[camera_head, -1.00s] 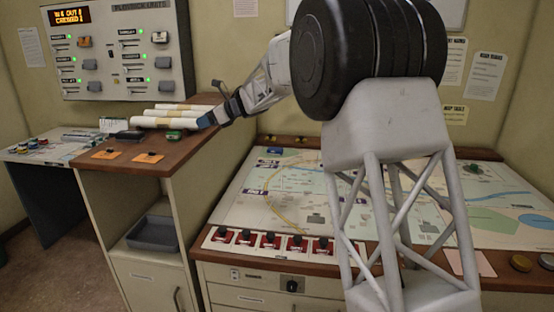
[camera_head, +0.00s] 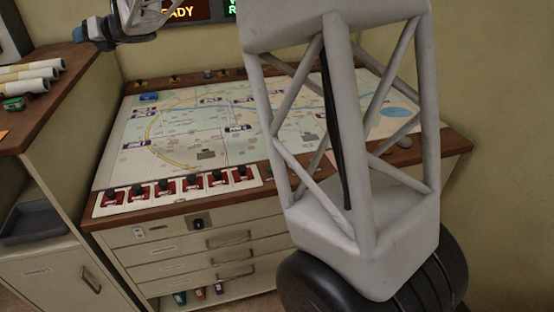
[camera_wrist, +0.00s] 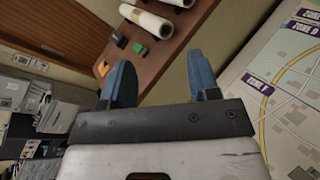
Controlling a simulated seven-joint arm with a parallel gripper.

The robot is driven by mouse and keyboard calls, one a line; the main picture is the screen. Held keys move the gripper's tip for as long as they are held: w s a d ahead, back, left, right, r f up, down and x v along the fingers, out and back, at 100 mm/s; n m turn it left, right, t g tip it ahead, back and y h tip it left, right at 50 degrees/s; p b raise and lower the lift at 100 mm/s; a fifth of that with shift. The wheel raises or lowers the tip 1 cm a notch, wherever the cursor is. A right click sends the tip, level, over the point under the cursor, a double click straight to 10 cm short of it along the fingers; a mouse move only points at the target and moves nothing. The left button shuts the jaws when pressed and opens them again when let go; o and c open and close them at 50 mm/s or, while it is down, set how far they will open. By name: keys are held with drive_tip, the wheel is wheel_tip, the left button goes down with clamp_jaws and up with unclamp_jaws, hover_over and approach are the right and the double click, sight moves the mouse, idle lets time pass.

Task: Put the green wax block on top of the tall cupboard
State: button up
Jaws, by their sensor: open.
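A small green block (camera_head: 13,104) lies on the brown top of the tall cupboard (camera_head: 45,108), in front of the white rolls. I cannot tell for sure that it is wax. It also shows in the wrist view (camera_wrist: 138,48), beyond the fingers on the cupboard top (camera_wrist: 165,68). My gripper (camera_head: 85,33) has blue fingers and is near the cupboard's back right corner, apart from the green block. In the wrist view my gripper (camera_wrist: 158,68) has its fingers spread with nothing between them.
White rolls (camera_head: 28,72) lie on the cupboard top. The map table (camera_head: 205,125) stands to the right, with red switches (camera_head: 190,184) along its front. A dark tray (camera_head: 35,222) sits in the cupboard's open shelf. Small coloured items (camera_head: 200,294) show low under the drawers.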

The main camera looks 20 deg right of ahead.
drive_tip(key=s+d+r+m+t+h, duration=0.2)
drive_tip(key=s+d+m+t+h, duration=0.1)
drive_tip(key=d+m, duration=0.55)
drive_tip(key=s+d+r+m+t+h, duration=0.1)
drive_tip(key=s+d+m+t+h, duration=0.4)
drive_tip(key=d, duration=0.6)
drive_tip(key=s+d+f+m+g+h, duration=0.35)
drive_tip(key=s+d+m, duration=0.7)
drive_tip(key=d, duration=0.35)
drive_tip(key=s+d+f+m+g, duration=0.3)
drive_tip(key=s+f+m, duration=0.3)
drive_tip(key=s, duration=0.6)
drive_tip(key=s+d+f+m+g+h, duration=0.1)
drive_tip(key=s+d+f+m+g, duration=0.2)
drive_tip(key=s, duration=1)
drive_tip(key=s+d+f+m+g, duration=0.3)
drive_tip(key=s+d+f+m, duration=0.2)
drive_tip(key=s+f+m, duration=0.4)
drive_tip(key=s+f, duration=0.1)
drive_tip(key=s, duration=0.3)
drive_tip(key=shift+s+m+g, duration=0.2)
drive_tip(key=shift+m+g, duration=0.15)
drive_tip(key=shift+m, duration=0.05)
drive_tip(key=shift+h, duration=0.25)
